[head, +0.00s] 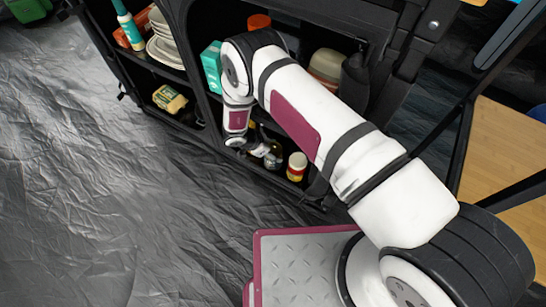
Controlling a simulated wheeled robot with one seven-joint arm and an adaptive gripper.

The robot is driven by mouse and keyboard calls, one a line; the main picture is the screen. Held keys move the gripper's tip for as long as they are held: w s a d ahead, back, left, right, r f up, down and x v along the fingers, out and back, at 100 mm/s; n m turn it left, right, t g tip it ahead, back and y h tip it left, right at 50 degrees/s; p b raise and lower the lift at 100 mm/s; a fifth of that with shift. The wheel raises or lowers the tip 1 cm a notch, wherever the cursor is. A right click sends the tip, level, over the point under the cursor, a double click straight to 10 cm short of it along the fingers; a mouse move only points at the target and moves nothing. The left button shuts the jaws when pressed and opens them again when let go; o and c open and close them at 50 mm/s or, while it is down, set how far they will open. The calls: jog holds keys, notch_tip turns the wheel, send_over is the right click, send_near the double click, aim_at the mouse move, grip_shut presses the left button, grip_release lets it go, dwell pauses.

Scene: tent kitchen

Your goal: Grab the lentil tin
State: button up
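My arm reaches from the lower right into a dark shelf unit. My gripper (262,150) is at the low shelf, small and dark in the head view. I cannot tell whether its fingers are open or shut, or whether they touch anything. Just to its right stands a small container with a white top and a red and yellow label (296,166). Its label is too small to read, so I cannot tell whether it is the lentil tin. No other tin is clearly identifiable, and my arm hides part of the shelves.
The shelf unit also holds stacked plates (165,45), a teal box (211,66), a teal and white bottle (128,25) and a yellow-green package (169,99). A wooden table (505,145) stands at the right. The crinkled grey floor (100,200) at the left is clear.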

grip_shut()
jog(key=shift+r, duration=0.15)
